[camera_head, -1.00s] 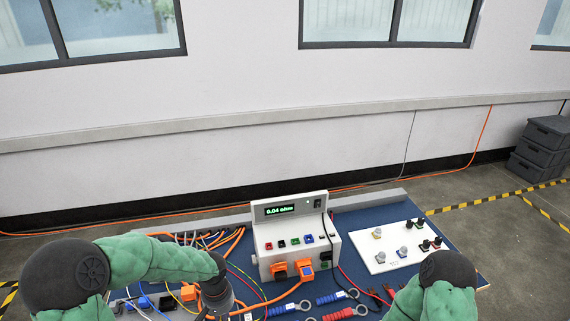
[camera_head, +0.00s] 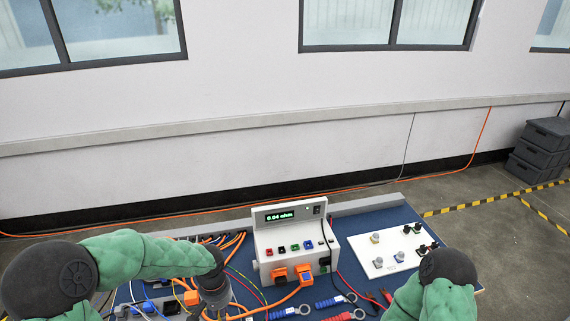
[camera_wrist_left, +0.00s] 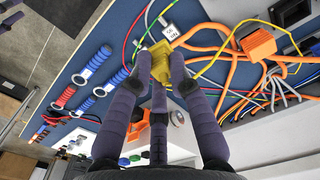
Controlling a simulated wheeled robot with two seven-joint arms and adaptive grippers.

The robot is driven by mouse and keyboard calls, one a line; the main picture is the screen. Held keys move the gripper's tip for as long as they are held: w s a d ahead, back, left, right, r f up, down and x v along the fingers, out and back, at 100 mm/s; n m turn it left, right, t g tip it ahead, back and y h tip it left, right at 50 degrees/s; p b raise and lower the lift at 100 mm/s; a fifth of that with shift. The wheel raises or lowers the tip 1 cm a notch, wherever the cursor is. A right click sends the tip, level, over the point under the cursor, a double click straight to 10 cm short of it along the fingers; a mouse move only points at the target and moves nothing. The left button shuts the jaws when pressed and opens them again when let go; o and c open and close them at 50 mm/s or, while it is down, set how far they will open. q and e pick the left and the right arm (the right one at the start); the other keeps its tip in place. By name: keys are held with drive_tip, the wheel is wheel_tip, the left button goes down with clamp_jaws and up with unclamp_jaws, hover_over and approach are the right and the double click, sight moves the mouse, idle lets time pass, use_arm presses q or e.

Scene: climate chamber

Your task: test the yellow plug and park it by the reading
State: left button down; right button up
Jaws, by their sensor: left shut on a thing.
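My left gripper (camera_wrist_left: 157,75) is shut on the yellow plug (camera_wrist_left: 159,62), which shows between its fingertips in the left wrist view. In the head view, my left wrist is over the bench's left part, left of the white test meter (camera_head: 292,242), and the plug is hidden. The meter's green display (camera_head: 279,215) appears to read 0.04 ohm.
A white board (camera_head: 390,264) with several connectors lies on the blue bench right of the meter. Blue and red ringed cables (camera_head: 330,301) lie in front. Orange and coloured cables (camera_wrist_left: 210,45) crowd around my left gripper. A white tag (camera_wrist_left: 172,31) lies near the plug.

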use_arm(q)
drive_tip(key=a+n+b, duration=0.2)
drive_tip(key=a, duration=0.8)
drive_tip(key=shift+d+f+b, duration=0.1)
drive_tip(key=shift+f+b, duration=3.05)
drive_tip(key=shift+f, duration=1.3)
drive_tip(key=shift+m, duration=0.3)
drive_tip(key=shift+d+m+p, duration=0.1)
drive_tip(key=shift+m+p, duration=0.25)
drive_tip(key=shift+m, duration=0.15)
drive_tip(key=shift+f, duration=0.1)
drive_tip(key=shift+f+b, duration=0.45)
drive_tip(key=shift+f, duration=0.05)
drive_tip(key=shift+f+m+b, duration=0.3)
drive_tip(key=shift+f+b, duration=0.1)
drive_tip(key=shift+f, duration=0.1)
